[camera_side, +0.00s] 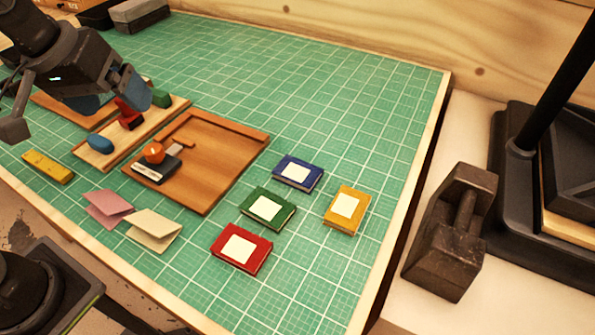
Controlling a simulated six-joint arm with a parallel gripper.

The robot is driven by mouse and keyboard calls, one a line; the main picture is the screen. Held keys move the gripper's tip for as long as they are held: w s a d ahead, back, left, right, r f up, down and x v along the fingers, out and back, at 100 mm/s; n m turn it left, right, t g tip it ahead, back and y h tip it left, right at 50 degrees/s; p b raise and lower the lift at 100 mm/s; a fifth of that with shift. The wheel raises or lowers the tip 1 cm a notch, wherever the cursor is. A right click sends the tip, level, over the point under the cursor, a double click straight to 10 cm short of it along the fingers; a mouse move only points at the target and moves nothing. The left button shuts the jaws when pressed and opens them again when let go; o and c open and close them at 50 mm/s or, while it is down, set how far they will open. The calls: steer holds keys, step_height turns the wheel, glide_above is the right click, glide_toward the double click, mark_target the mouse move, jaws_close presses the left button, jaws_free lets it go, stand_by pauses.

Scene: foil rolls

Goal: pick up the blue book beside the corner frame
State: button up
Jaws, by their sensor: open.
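The blue book (298,173) lies flat on the green mat with a pale label on its cover. It is just right of the wooden tray (250,139), with a small gap between them.
Green (268,208), red (241,247) and yellow (347,209) books lie close around the blue one. An orange ball (154,153) and a black-and-white block (155,170) are in the tray. Folded cards (154,231) lie lower left. The mat's upper right is clear.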

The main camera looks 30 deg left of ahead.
steer(key=w+d+r+n+g, duration=0.1)
steer(key=w+d+n, duration=0.25)
steer(key=w, duration=0.25)
steer(key=n+g, duration=0.3)
steer(key=n, duration=0.7)
glide_above(297, 170)
step_height(297, 170, down, 8)
steer(key=f, duration=0.7)
steer(key=shift+w+d+f, duration=0.1)
steer(key=shift+w+f, duration=0.1)
steer(key=shift+f, duration=0.2)
steer(key=f, duration=0.5)
steer(key=shift+s, duration=0.2)
steer(key=c, duration=1)
